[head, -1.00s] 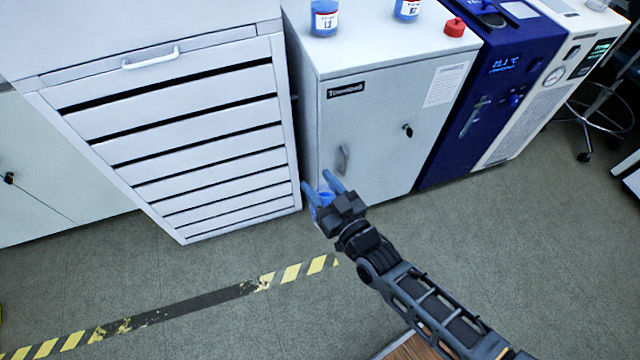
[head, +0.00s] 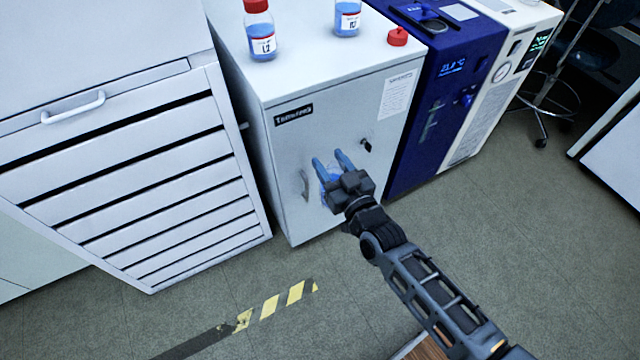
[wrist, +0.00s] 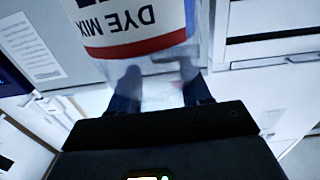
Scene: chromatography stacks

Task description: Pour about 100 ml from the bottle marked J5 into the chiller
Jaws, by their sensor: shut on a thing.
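My gripper (head: 333,163) is shut on a bottle of blue liquid (head: 325,174), which is mostly hidden behind the gripper in the head view. In the wrist view the bottle (wrist: 140,45) shows an upside-down label reading "DYE MIX"; I cannot read its mark. The gripper holds it in front of the grey cabinet's door, below the cabinet top. A dark blue unit (head: 436,85) with a lit temperature display stands right of the cabinet. It looks like the chiller, and a dark round part (head: 428,14) shows on its top.
On the grey cabinet (head: 292,85) stand a red-capped bottle (head: 261,38) and another bottle (head: 347,20), with a loose red cap (head: 397,37). A white drawer unit (head: 160,190) stands left, a white unit with a gauge (head: 495,80) right. The floor in front is open.

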